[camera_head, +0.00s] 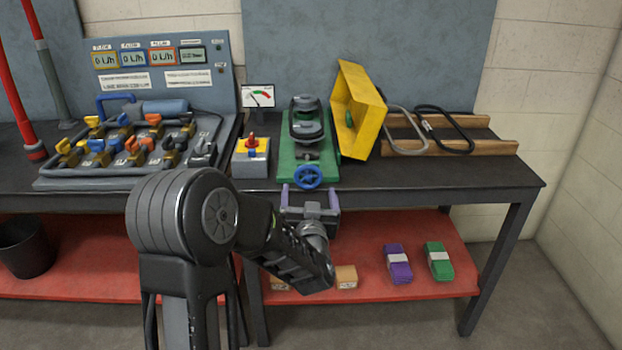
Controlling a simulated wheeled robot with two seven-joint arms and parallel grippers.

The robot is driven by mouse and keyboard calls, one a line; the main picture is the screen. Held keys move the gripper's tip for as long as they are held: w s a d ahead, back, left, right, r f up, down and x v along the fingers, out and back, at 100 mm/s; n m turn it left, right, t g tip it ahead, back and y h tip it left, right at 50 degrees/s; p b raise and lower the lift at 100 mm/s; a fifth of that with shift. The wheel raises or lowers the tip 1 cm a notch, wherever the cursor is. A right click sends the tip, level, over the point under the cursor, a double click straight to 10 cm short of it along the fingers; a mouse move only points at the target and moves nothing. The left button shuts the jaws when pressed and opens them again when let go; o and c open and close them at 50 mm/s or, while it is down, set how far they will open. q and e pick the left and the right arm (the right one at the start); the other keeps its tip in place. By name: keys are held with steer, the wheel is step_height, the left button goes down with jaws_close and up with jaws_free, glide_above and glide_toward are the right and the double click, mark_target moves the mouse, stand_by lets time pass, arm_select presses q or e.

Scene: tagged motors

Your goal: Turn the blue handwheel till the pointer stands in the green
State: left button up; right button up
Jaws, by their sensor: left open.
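The blue handwheel (308,176) is at the front end of a green-based machine (293,172) near the table's front edge. My left gripper (309,191) is open, with purple-tipped fingers pointing at the wheel, one on each side below it. The wheel shows just beyond the fingers; I cannot tell if they touch it. The gauge (258,96) stands behind, left of the machine, with a green and a red band. Its dark pointer seems to lean left, but it is too small to read exactly. My right gripper is not in view.
A yellow guard (358,107) stands tilted right of the machine. A box with a red switch (251,157) is on the left, beside a valve panel (130,150). Looped handles (444,130) lie on a wooden rack (490,143). The table's front right (450,177) is clear.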

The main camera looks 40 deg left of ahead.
mark_target(309, 178)
arm_select(q)
steer(key=shift+x, duration=3.95)
steer(key=shift+c, duration=0.3)
steer(key=c, duration=1.3)
steer(key=shift+m, duration=0.5)
steer(key=shift+d+m+p, duration=0.1)
steer(key=shift+m+p, duration=0.5)
steer(key=shift+m, duration=0.6)
steer(key=shift+m+p, duration=0.5)
steer(key=shift+m, duration=1)
